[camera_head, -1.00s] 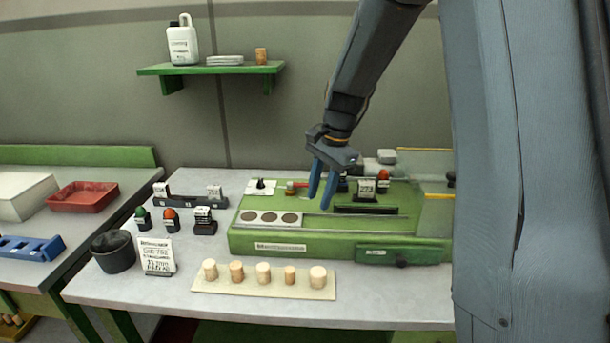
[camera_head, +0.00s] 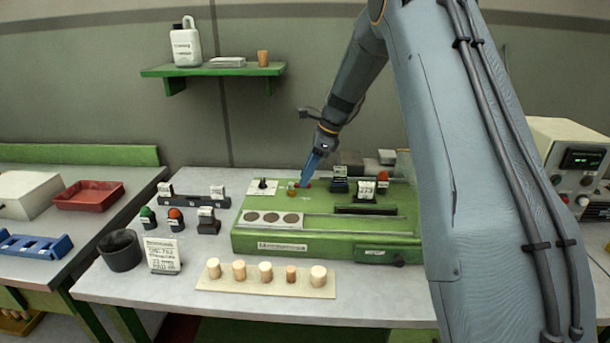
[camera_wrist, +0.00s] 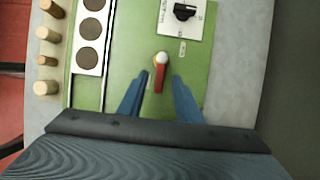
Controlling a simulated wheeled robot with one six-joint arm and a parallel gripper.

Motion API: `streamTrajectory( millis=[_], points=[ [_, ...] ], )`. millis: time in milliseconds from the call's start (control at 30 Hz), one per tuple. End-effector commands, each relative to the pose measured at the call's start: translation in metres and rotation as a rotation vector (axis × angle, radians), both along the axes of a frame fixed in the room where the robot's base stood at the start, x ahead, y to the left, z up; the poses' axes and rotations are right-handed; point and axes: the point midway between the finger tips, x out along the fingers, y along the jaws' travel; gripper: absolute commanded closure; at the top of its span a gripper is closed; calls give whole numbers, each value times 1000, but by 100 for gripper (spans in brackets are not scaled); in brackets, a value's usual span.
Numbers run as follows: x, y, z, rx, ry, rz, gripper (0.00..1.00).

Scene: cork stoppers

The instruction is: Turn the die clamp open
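The die clamp is likely the small red lever (camera_wrist: 160,80) with a pale round knob (camera_wrist: 162,57) at one end. It sits on top of the green machine (camera_wrist: 130,50). In the head view the lever (camera_head: 303,184) shows small, partly behind my fingers, with a brassy knob at its left. My gripper (camera_head: 306,181) points down at it from the upper right. In the wrist view my gripper (camera_wrist: 162,77) has its two blue fingers apart, one on each side of the red lever. I see gaps beside the lever. Whether the fingers are down at its height is unclear.
A white plate with a black dial (camera_head: 262,185) lies left of the lever. A strip with three dark discs (camera_head: 272,218) is in front. Dark blocks with labels (camera_head: 366,190) stand to the right. Several corks stand on a board (camera_head: 265,283) at the table's front.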

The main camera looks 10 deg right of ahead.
Motion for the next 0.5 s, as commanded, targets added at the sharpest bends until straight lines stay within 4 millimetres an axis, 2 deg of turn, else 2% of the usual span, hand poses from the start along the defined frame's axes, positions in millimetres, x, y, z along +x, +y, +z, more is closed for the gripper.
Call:
streamTrajectory(
  millis=[167, 433, 500],
  points=[
    [1, 5, -11, -1, 0, 2, 69],
    [1, 5, -12, -1, 0, 2, 69],
    [1, 5, -12, -1, 0, 2, 81]
  ],
)
